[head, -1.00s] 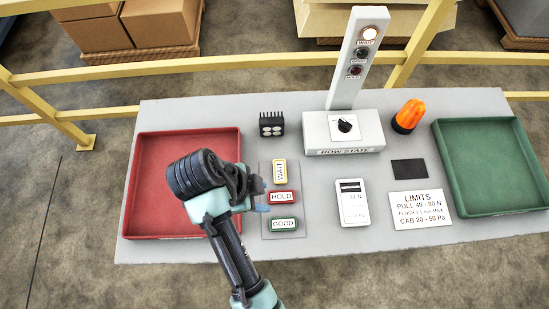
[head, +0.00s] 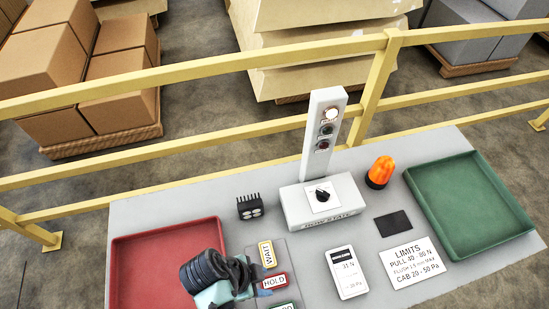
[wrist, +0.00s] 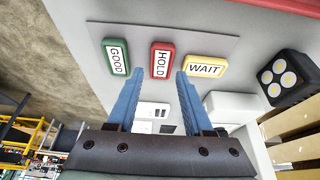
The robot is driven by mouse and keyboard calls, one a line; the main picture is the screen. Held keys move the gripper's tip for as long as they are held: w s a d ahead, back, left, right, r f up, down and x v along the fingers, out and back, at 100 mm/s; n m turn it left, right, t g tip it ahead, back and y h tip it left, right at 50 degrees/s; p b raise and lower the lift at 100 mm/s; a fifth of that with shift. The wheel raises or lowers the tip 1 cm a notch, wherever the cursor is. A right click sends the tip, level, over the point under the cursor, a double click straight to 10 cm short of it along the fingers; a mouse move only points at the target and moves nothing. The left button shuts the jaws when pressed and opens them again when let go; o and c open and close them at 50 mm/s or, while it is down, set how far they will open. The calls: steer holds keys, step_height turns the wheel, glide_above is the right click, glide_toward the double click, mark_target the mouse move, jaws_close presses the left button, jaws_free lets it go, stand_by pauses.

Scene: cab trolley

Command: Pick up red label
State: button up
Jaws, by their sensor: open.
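The red label (head: 274,281) reads HOLD and lies on a grey pad between the yellow WAIT label (head: 268,254) and the green GOOD label (head: 284,305). In the wrist view the red label (wrist: 161,61) is ahead of and between the two blue fingertips. My gripper (wrist: 157,75) is open and empty, with no visible contact with the label. In the head view my wrist covers part of the pad's left side. The green label (wrist: 116,57) and yellow label (wrist: 205,67) flank the red one in the wrist view.
A red tray (head: 128,243) is at left and a green tray (head: 527,226) at right. A black lamp block (head: 250,207), row state box (head: 300,214) with post, orange beacon (head: 380,173), gauge card (head: 347,273) and limits card (head: 412,262) stand or lie on the grey table.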

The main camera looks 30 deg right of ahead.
mark_target(271, 282)
steer(key=shift+p+x, duration=0.3)
steer(key=shift+x, duration=1.8)
steer(key=shift+w, duration=0.1)
jaws_close()
